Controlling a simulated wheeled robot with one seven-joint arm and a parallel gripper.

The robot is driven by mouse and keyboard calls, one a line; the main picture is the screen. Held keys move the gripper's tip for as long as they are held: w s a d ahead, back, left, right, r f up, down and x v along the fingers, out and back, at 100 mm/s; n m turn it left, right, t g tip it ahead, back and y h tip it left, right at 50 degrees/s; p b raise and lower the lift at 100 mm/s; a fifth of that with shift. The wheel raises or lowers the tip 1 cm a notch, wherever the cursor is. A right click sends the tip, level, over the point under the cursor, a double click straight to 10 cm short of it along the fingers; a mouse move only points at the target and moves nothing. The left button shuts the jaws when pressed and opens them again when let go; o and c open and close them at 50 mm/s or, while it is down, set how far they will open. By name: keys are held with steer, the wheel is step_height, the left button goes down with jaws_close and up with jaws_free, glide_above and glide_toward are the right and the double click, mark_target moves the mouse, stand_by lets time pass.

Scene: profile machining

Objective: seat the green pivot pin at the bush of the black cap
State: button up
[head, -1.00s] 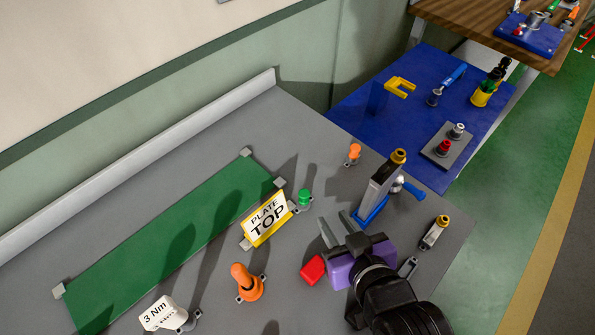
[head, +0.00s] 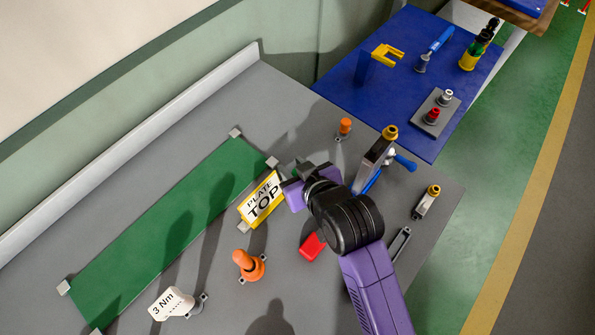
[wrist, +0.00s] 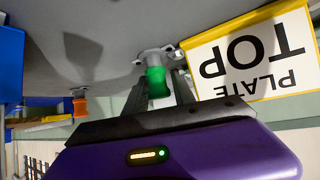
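The green pivot pin (wrist: 157,82) stands in a grey holder on the bench, beside the yellow-framed PLATE TOP sign (head: 262,198). In the head view my wrist mostly hides it. My gripper (wrist: 158,90) is open, with one finger on each side of the pin in the wrist view; I see no clear contact. In the head view, a grey profile (head: 373,160) stands in a blue-handled clamp, with a gold bush (head: 390,132) on its dark top end. I cannot tell for sure that this end is the black cap.
An orange pin (head: 345,126) stands beyond the gripper, a larger orange piece (head: 249,264) nearer. A red block (head: 312,245) lies beside my arm. A gold-topped part (head: 427,202) is at the right. A green mat (head: 170,230) fills the left; a blue table (head: 400,110) stands behind.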

steer(key=shift+w+f, duration=0.1)
steer(key=shift+f, duration=0.05)
jaws_close()
